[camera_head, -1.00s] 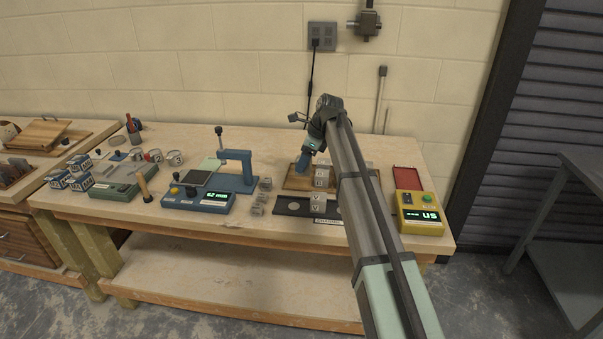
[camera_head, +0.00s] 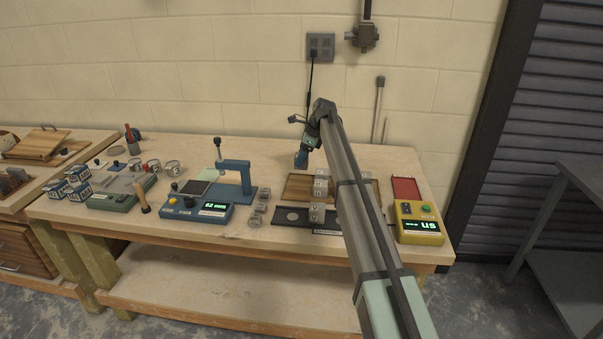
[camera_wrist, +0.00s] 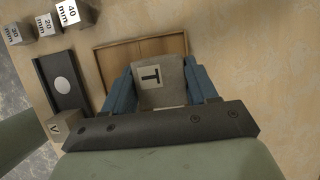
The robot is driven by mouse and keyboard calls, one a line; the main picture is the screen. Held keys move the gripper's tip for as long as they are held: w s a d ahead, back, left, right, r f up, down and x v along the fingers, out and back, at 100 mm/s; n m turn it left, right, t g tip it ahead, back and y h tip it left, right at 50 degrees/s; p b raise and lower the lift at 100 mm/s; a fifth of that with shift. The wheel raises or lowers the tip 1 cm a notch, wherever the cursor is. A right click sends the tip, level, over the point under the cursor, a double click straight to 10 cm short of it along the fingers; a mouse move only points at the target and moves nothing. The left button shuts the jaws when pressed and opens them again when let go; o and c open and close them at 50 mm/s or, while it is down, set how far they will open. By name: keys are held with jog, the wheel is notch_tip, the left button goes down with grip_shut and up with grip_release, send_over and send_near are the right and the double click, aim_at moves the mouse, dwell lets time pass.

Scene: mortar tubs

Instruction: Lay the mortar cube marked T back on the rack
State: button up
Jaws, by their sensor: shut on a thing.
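My gripper (camera_head: 301,161) is raised above the back of the bench, behind the shallow wooden tray (camera_head: 297,187). In the wrist view its blue fingers (camera_wrist: 161,88) are shut on a grey mortar cube marked T (camera_wrist: 172,92). The T face shows between the fingers and is turned sideways in the picture. The cube cannot be made out in the head view. The wooden tray (camera_wrist: 110,62) shows beyond the cube in the wrist view, with bare wood inside. I cannot tell whether this tray is the rack.
A dark strip (camera_head: 283,222) with pale round spots lies in front of the tray, with cubes marked V (camera_head: 317,214) on it. More cubes (camera_head: 321,183) stand behind. A blue press (camera_head: 235,180), small millimetre blocks (camera_head: 262,207) and a yellow meter (camera_head: 418,222) flank them.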

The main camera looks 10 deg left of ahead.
jog(key=shift+f, duration=3.05)
jog(key=shift+f, duration=0.1)
jog(key=o, duration=1.2)
jog(key=shift+o, duration=0.2)
jog(key=v, duration=1.2)
